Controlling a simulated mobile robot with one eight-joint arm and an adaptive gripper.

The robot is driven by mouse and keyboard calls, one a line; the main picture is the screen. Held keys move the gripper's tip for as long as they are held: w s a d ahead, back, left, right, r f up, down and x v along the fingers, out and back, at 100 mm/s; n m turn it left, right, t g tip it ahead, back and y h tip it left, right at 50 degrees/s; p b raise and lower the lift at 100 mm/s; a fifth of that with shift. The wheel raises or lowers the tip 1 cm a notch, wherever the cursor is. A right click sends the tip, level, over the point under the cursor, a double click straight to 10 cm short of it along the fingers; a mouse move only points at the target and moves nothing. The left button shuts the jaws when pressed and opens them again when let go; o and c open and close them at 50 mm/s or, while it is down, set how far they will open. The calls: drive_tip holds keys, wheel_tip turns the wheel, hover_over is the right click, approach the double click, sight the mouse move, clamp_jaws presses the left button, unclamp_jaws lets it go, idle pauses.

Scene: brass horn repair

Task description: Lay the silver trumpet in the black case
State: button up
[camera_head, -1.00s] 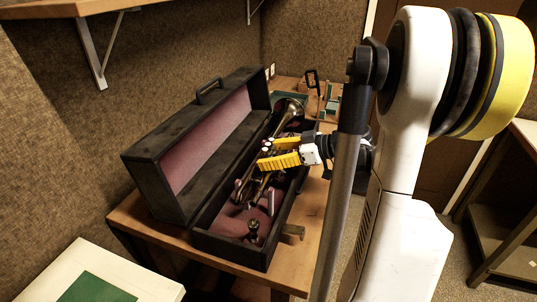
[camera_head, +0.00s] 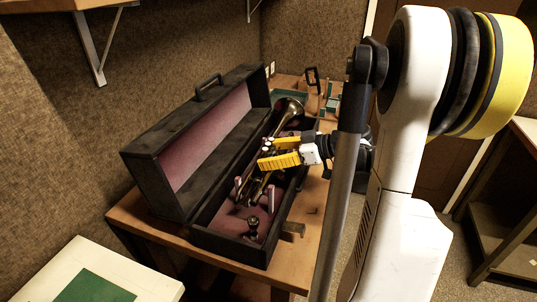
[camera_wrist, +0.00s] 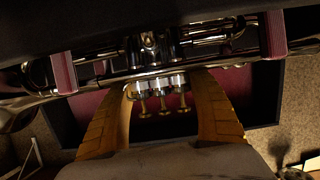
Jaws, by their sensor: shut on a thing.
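The black case (camera_head: 205,242) stands open on the wooden bench, its pink-lined lid (camera_head: 200,155) raised at the left. The trumpet (camera_head: 290,107) looks dark brassy-silver and lies lengthwise within the case opening, bell toward the far end. My yellow-fingered gripper (camera_head: 262,155) reaches in from the right and is shut on the trumpet's middle. In the wrist view, my gripper (camera_wrist: 162,84) has a finger on each side of the trumpet's valve group (camera_wrist: 160,88). I cannot tell whether the trumpet rests on the case floor; my fingers hide part of it.
Pink posts (camera_wrist: 63,72) (camera_wrist: 275,35) stand inside the case beside the tubing. A small dark object (camera_head: 253,228) is in the case's near end. A wooden block (camera_head: 293,230) sits by its right wall. Green-topped items (camera_head: 330,103) lie at the bench's far end.

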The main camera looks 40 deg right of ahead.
drive_tip(key=o, duration=1.5)
drive_tip(key=shift+f, duration=0.1)
drive_tip(key=shift+s, duration=0.1)
drive_tip(key=v, duration=1.2)
